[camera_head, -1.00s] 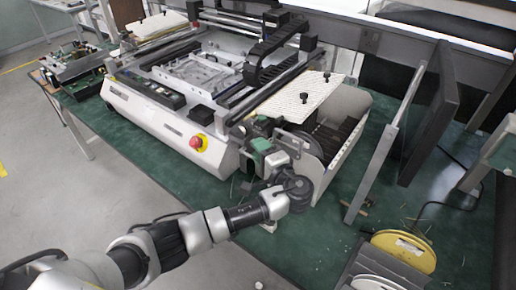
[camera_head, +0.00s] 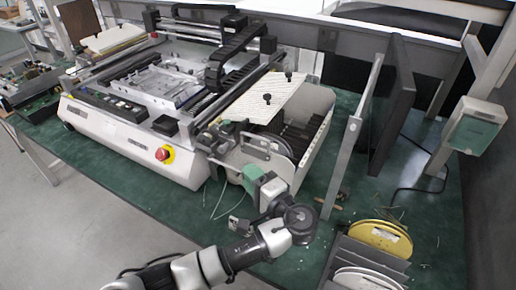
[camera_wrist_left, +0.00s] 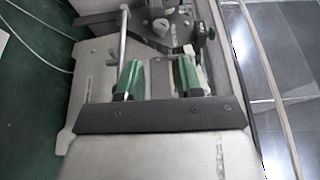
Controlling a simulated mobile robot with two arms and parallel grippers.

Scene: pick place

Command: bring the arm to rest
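My left arm (camera_head: 215,262) comes in from the bottom of the head view and bends at a dark round wrist joint. My left gripper (camera_head: 252,178), with green fingers, is beside the near right end of the white machine (camera_head: 120,135), in front of its feeder part. In the left wrist view the two green fingers (camera_wrist_left: 159,75) stand apart with a gap between them. I see nothing held there; grey machine parts show beyond the fingers. Whether the gripper touches the machine is unclear. My right arm and gripper are not in view.
The machine stands on a green table (camera_head: 125,215). A red stop button (camera_head: 162,154) is on its front. An upright metal post (camera_head: 345,165), a dark panel (camera_head: 393,105) and a rack with a yellow reel (camera_head: 379,237) are to the right. Thin wires lie near the gripper.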

